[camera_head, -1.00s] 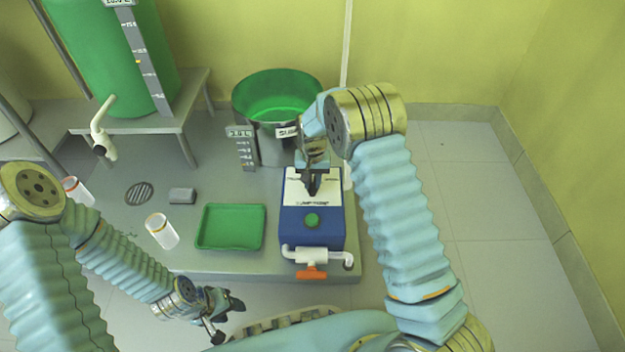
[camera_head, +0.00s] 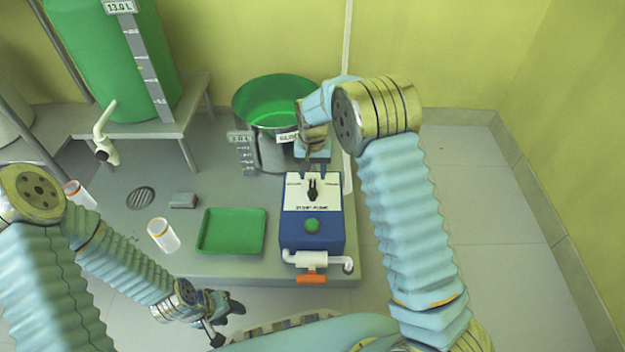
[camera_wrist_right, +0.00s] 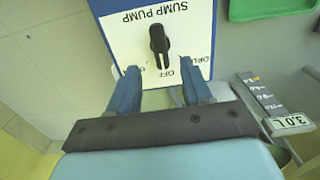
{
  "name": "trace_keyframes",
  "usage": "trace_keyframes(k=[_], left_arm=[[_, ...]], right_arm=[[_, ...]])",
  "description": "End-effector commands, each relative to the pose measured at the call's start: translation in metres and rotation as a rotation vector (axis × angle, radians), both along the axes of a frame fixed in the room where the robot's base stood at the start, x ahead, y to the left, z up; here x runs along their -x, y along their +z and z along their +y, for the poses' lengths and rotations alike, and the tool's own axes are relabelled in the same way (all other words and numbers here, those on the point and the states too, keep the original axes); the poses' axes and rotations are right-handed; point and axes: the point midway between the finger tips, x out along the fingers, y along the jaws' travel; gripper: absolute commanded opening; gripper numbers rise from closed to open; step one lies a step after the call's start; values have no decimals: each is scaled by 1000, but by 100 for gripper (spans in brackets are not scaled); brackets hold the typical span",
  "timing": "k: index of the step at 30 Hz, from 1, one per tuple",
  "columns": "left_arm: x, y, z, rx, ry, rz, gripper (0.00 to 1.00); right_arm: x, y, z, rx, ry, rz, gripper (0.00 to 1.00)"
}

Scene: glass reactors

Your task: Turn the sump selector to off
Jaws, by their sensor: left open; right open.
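The sump selector is a black knob (camera_head: 313,190) on the white top plate of the blue sump pump box (camera_head: 292,228). In the right wrist view the knob (camera_wrist_right: 158,40) stands upright in the picture, its narrow end toward the OFF label. My right gripper (camera_head: 314,171) is open and empty at the plate's far edge, apart from the knob. In the right wrist view its two blue fingers (camera_wrist_right: 160,88) are spread wide, with the OFF label between their tips. My left gripper (camera_head: 224,308) is open and empty, low in front of the platform.
A green-lined metal sump (camera_head: 270,150) stands behind the box. A green tray (camera_head: 231,231) lies left of it. A white pipe with an orange valve handle (camera_head: 311,276) is in front. A green drum (camera_head: 105,65) stands at the back left. Open floor lies to the right.

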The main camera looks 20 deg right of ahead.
Motion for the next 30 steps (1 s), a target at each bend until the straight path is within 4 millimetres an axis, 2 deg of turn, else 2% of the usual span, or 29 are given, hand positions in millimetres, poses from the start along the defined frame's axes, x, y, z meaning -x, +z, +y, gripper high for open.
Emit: trace_keyframes(k=[1,3,10,15,26,30], left_arm=[[0,5,0,0,0,1,49],[0,8,0,0,-1,2,49],[0,14,0,-1,-1,2,49],[0,15,0,-1,0,1,49],[0,14,1,-1,0,1,49],[0,20,0,-1,0,1,49]], right_arm=[[-1,17,0,-1,1,-4,49],[-1,32,0,-1,0,-3,49],[-1,68,0,0,0,-2,49],[0,75,0,0,0,0,49],[0,74,0,0,0,0,49],[5,66,-1,-9,4,6,49]])
